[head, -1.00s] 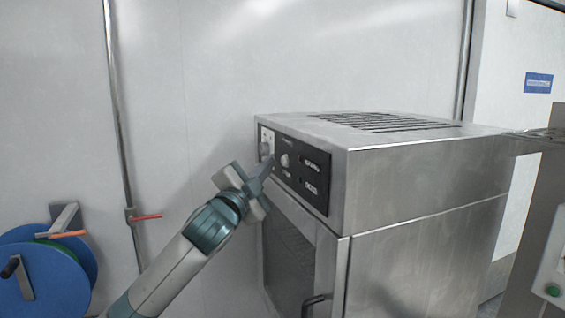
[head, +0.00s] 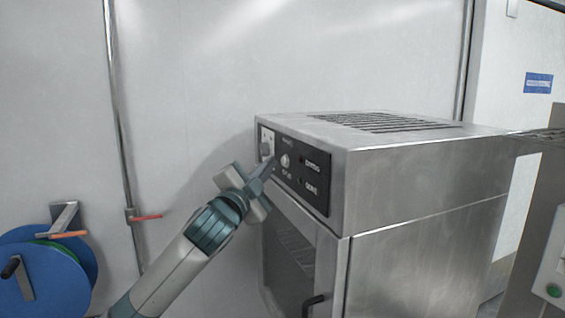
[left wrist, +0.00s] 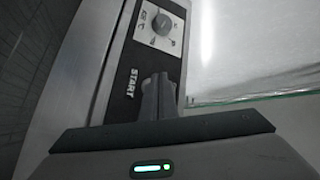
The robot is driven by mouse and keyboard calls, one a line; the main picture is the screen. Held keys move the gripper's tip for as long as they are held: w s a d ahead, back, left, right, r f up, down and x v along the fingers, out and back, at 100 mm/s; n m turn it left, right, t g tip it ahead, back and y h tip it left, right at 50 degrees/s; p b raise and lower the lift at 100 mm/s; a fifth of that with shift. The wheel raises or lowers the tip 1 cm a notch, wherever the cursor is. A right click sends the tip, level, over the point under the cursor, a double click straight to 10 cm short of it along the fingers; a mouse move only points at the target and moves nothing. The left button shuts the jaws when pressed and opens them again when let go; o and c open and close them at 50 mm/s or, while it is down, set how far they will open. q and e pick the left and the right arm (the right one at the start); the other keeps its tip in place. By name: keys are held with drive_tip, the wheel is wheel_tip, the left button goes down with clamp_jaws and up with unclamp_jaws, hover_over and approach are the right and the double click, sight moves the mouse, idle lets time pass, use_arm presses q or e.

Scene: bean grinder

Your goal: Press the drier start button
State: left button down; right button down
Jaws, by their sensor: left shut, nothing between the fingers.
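The drier (head: 420,185) is a steel box with a black control panel (head: 312,165) on its front. In the left wrist view, the panel carries a white START label (left wrist: 131,83). My left gripper (head: 268,166) is shut and empty, its tips close in front of the panel's left part. In the left wrist view, its fingers (left wrist: 158,96) are together just right of the START label and cover the panel there. The start button is not clearly visible, and I cannot tell whether the tips touch it. My right gripper is not in view.
A knob on a white plate (left wrist: 162,25) sits beyond the fingertips. A small round white control (head: 285,161) is on the black panel. The drier door has a dark handle (head: 314,302). A blue reel (head: 55,280) and a wall pipe (head: 118,120) stand at left.

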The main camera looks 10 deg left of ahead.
use_arm(q)
drive_tip(key=shift+w+d, duration=0.45)
drive_tip(key=shift+d, duration=0.2)
idle(1.0)
drive_tip(key=shift+s+a+p, duration=0.1)
drive_tip(key=shift+p, duration=0.2)
drive_tip(key=shift+s+a, duration=0.4)
drive_tip(key=shift+a, duration=0.2)
drive_tip(key=shift+a, duration=0.1)
drive_tip(key=s+a, duration=0.1)
drive_tip(key=a, duration=0.1)
drive_tip(key=s+a+p, duration=0.1)
drive_tip(key=a, duration=0.1)
drive_tip(key=shift+s, duration=0.4)
idle(0.8)
